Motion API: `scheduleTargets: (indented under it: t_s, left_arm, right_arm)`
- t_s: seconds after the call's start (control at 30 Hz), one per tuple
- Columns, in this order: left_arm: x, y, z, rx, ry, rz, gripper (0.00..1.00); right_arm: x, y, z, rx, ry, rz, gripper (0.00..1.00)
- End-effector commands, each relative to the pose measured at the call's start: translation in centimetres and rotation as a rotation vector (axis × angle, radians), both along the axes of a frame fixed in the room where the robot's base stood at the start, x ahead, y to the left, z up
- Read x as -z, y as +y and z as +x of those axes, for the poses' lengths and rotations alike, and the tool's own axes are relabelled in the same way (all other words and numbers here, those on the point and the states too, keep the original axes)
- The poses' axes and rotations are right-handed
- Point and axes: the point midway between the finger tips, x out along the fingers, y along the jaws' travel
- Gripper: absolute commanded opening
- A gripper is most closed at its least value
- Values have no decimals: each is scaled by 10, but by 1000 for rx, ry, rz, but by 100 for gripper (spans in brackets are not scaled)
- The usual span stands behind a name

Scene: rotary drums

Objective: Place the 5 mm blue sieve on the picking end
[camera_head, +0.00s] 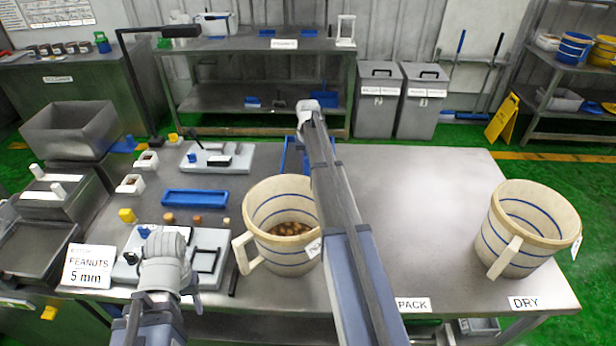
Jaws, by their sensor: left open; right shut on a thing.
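A blue frame, which looks like the sieve (291,158), shows on both sides of my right arm near the table's back edge. The arm covers its middle, and its size cannot be read. The end of my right arm, with my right gripper (308,112), is just above and behind it. The fingers are mostly hidden; the gripper is shut on this frame. My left gripper (170,274) is open over the front left of the table, above a pale scale (208,264). A card reading "PEANUTS 5 mm" (88,266) stands at the left front. The picking end is not clearly marked in view.
A bucket of nuts (262,206) stands mid-table, close left of my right arm. Another bucket (510,242) stands at the right by the DRY label (537,303). A blue tray (195,198) and small blocks lie left.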

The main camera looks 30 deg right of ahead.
Motion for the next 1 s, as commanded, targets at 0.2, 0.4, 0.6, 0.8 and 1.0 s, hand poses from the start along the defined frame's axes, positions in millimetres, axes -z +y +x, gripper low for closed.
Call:
scheduleTargets:
  t_s: [0.2,0.4,0.6,0.8,1.0]
  left_arm:
    - [27,0,0,0,0,0,50]
    - [37,0,0,0,0,0,50]
    - [35,0,0,0,0,0,50]
    - [37,0,0,0,0,0,50]
    - [37,0,0,0,0,0,50]
  right_arm:
    - [27,0,0,0,-1,-1,0]
    - [37,0,0,0,-1,-1,0]
    - [35,0,0,0,-1,-1,0]
    - [37,0,0,0,0,0,39]
    - [37,0,0,0,0,0,62]
